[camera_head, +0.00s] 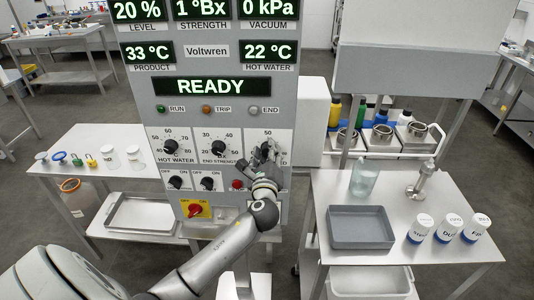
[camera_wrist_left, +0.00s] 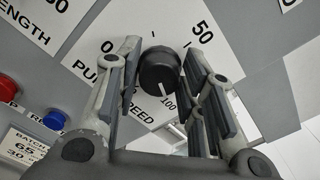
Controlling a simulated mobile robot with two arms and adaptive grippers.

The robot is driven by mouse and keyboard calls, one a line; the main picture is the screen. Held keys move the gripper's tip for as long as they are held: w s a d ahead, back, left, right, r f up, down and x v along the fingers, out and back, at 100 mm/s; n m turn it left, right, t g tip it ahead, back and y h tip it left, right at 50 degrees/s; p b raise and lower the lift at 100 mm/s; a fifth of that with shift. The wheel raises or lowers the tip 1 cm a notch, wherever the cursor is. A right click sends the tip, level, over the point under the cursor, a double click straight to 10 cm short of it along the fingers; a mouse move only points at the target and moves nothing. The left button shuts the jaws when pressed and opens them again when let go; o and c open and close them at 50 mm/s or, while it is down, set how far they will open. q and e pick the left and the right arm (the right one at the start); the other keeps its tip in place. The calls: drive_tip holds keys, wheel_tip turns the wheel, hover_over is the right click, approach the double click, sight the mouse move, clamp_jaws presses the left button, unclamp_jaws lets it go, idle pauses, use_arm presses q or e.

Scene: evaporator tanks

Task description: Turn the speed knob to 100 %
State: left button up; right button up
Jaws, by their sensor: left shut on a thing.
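The black speed knob (camera_wrist_left: 159,69) sits on a white scale plate marked 0, 50 and 100 in the left wrist view. Its white pointer line lies toward the 100 mark (camera_wrist_left: 169,102). My left gripper (camera_wrist_left: 164,60) is shut on the knob, with one finger on each side. The right gripper is not in view.
A hot water knob (camera_head: 172,147) and an end strength knob (camera_head: 218,147) are left of my gripper. A red button (camera_wrist_left: 8,88) and a blue button (camera_wrist_left: 54,119) are close to the scale plate. A red-yellow main switch (camera_head: 195,209) is below. A table with a grey tray (camera_head: 361,240) stands right.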

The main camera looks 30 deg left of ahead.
use_arm(q)
drive_tip(key=shift+f+m, duration=0.1)
drive_tip(key=shift+m, duration=0.6)
drive_tip(key=o, duration=1.1)
drive_tip(key=shift+c, duration=0.2)
drive_tip(key=shift+s+d, duration=0.1)
drive_tip(key=v, duration=1.1)
drive_tip(key=shift+s, duration=0.4)
drive_tip(key=shift+d, duration=0.1)
